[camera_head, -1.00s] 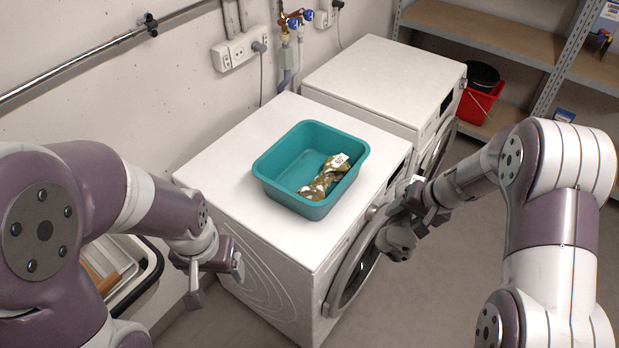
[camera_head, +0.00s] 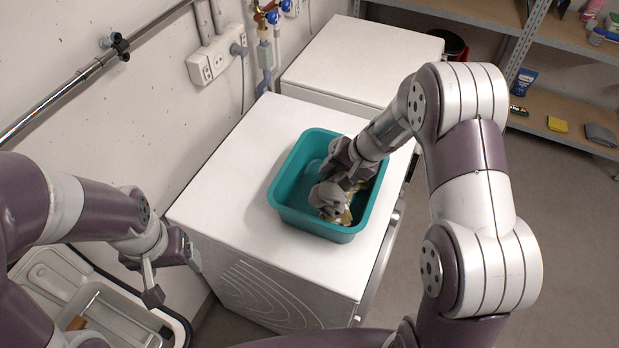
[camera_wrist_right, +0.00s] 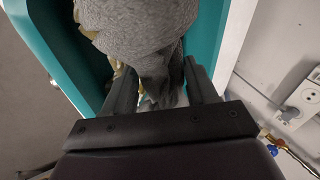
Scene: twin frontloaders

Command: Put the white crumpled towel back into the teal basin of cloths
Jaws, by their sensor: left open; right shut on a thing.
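The teal basin (camera_head: 287,211) stands on the near white machine; its wall also shows in the right wrist view (camera_wrist_right: 206,38). My right gripper (camera_head: 346,178) is over the basin's opening, shut on a crumpled towel (camera_head: 327,196) that looks grey here. The towel (camera_wrist_right: 135,38) hangs between the fingers in the right wrist view, within the basin's outline; whether it touches the bottom is hidden. A gold-brown patterned cloth (camera_head: 343,217) lies in the basin, partly covered by gripper and towel. My left gripper (camera_head: 174,272) is open and empty, left of the machine.
The near machine's white top (camera_head: 238,195) is clear around the basin. A second white machine (camera_head: 355,60) stands behind it. A wall socket box (camera_head: 215,62) and taps (camera_head: 268,18) are at the back left. A tray with tools (camera_head: 85,300) is at lower left.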

